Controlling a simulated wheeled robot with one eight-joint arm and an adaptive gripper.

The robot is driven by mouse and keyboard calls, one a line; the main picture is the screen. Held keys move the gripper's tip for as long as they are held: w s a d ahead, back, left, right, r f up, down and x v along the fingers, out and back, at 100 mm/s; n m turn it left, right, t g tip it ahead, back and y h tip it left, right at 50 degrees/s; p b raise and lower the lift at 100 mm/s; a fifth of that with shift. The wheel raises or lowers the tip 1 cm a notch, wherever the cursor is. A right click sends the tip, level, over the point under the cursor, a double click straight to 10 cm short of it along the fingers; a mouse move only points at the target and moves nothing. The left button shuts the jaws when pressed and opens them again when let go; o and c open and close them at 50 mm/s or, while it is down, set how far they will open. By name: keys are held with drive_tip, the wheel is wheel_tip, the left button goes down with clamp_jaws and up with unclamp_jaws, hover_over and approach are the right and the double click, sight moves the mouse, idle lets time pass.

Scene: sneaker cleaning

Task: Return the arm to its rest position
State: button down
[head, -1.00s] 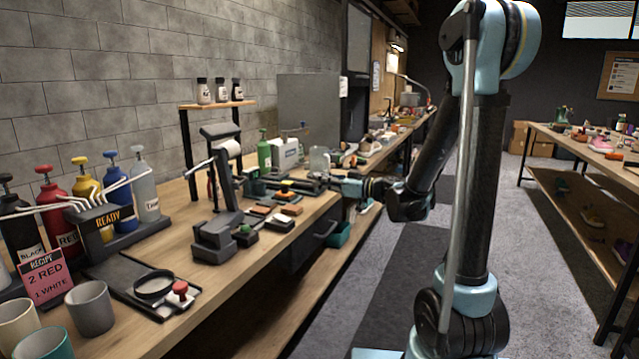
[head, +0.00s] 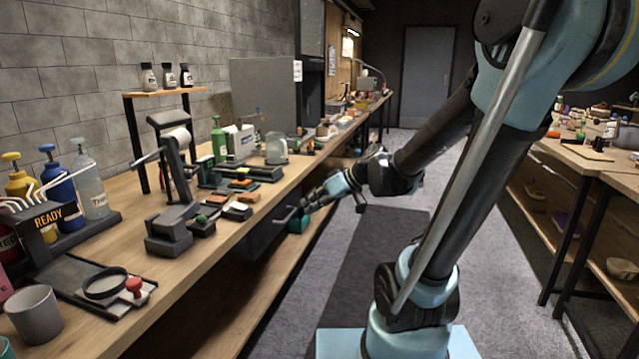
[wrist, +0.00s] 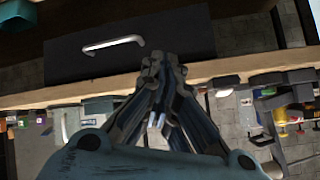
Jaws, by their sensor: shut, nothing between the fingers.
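My arm rises at the right of the head view, bends down, and reaches left toward the long wooden workbench (head: 215,238). My gripper (head: 304,206) is beside the bench's front edge, near the dark drawer below the top. In the wrist view my gripper (wrist: 163,64) has its fingers drawn together with nothing between them. The dark drawer front (wrist: 190,42) with its pale handle (wrist: 113,45) lies beyond the fingertips there. The gap between fingertips and bench is hard to judge.
The bench carries a dark stand with a white roll (head: 176,139), a green bottle (head: 218,140), a grey mug (head: 35,314) and paint bottles. A teal bin (head: 298,222) sits under it. A second table (head: 570,160) stands at right. The grey aisle floor between is clear.

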drive_tip(key=s+d+f+m+h, duration=0.4)
drive_tip(key=s+d, duration=0.3)
drive_tip(key=d, duration=0.3)
drive_tip(key=s+d+f+m+g+h, duration=0.1)
drive_tip(key=s+d+f+m+h, duration=0.4)
drive_tip(key=s+d, duration=0.3)
drive_tip(key=d, duration=0.3)
drive_tip(key=shift+s+d+f+g+h, duration=0.2)
drive_tip(key=shift+s+d+g+h, duration=0.1)
drive_tip(key=shift+h, duration=0.1)
drive_tip(key=shift+w+f, duration=0.2)
drive_tip(key=shift+w, duration=0.25)
idle(0.5)
